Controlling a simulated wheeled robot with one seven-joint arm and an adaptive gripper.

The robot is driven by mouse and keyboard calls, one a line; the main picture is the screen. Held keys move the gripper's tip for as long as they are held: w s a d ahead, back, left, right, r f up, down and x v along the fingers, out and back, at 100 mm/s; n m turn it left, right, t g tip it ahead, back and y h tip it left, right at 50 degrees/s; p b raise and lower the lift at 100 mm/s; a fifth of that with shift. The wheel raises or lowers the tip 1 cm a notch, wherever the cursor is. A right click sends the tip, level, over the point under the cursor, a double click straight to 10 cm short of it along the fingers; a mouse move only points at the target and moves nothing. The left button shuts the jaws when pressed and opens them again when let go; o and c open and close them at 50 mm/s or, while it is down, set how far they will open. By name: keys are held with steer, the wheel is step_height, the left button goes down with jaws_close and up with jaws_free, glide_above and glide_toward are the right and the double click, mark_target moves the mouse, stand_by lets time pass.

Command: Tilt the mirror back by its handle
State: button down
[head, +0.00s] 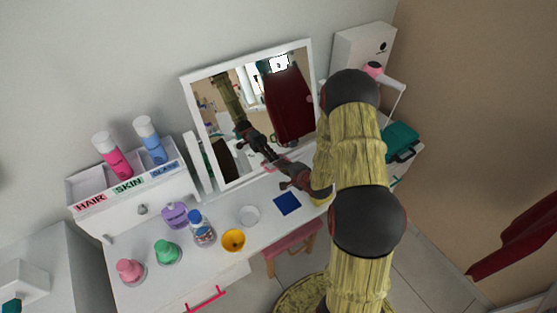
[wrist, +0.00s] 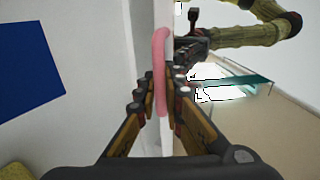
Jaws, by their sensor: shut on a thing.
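The white-framed mirror (head: 255,105) stands at the back of the white table in the head view. It reflects my arm and a red garment. Its pink handle (wrist: 160,75) runs up the middle of the wrist view, beside the pale frame edge. My gripper (head: 274,164) is at the mirror's lower edge in the head view. In the wrist view my gripper's fingers (wrist: 161,98) are on both sides of the handle, shut on it. In the head view the fingers mostly hide the handle.
A tray (head: 127,190) labelled HAIR, SKIN and GLASS holds two bottles at the left. Jars, a yellow cup (head: 233,240) and a white dish (head: 249,216) stand in front. A blue square (head: 287,204) lies near my gripper. A teal box (head: 400,140) is at the right.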

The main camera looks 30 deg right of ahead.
steer(key=shift+s+r, duration=0.1)
steer(key=shift+s, duration=0.15)
steer(key=c, duration=2.1)
jaws_free()
steer(key=shift+o, duration=0.7)
steer(key=v, duration=1.2)
steer(key=shift+w, duration=0.1)
